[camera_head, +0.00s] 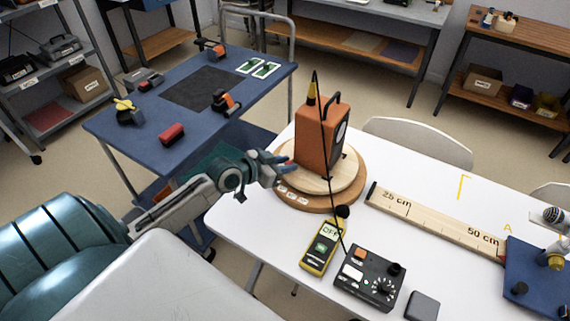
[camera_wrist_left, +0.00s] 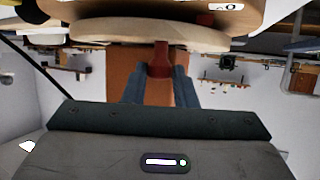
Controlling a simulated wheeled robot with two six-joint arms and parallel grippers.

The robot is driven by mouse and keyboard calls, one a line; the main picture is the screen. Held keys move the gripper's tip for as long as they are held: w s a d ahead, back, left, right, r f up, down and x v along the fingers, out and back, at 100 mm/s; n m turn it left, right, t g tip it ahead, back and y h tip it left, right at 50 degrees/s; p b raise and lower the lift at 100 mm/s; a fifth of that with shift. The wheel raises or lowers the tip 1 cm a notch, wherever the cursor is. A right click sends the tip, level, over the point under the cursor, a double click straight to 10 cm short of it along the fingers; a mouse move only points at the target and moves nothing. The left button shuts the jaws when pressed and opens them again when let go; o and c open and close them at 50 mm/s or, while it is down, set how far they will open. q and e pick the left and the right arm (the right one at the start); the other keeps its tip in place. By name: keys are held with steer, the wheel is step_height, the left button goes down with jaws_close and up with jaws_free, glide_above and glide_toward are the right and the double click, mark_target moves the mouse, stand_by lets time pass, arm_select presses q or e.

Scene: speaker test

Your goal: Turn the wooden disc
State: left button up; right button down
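The round pale wooden disc (camera_head: 345,181) lies on a darker round wooden base (camera_head: 315,200) on the white table. An orange speaker box (camera_head: 318,142) stands upright on the disc. My left gripper (camera_head: 283,165) is at the disc's left edge. In the left wrist view the disc (camera_wrist_left: 110,34) runs across the top, and a red-brown peg (camera_wrist_left: 160,60) at it sits between my two blue fingers, which appear closed against its sides. The peg is hidden in the head view. The speaker (camera_wrist_left: 115,75) shows behind the fingers. My right gripper is not in view.
A marked wooden ruler board (camera_head: 430,220) lies right of the disc. A yellow meter (camera_head: 321,247), a black control box (camera_head: 370,278) and a dark block (camera_head: 422,306) lie in front. A blue bench (camera_head: 140,130) stands at left.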

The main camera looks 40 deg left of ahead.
arm_select(q)
steer(key=shift+o, duration=1.3)
steer(key=shift+s+a, duration=0.1)
steer(key=shift+s+a+r, duration=0.1)
steer(key=shift+s+r, duration=0.05)
steer(key=shift+s, duration=0.1)
steer(key=p+v, duration=0.4)
steer(key=v, duration=0.6)
steer(key=shift+p, duration=0.4)
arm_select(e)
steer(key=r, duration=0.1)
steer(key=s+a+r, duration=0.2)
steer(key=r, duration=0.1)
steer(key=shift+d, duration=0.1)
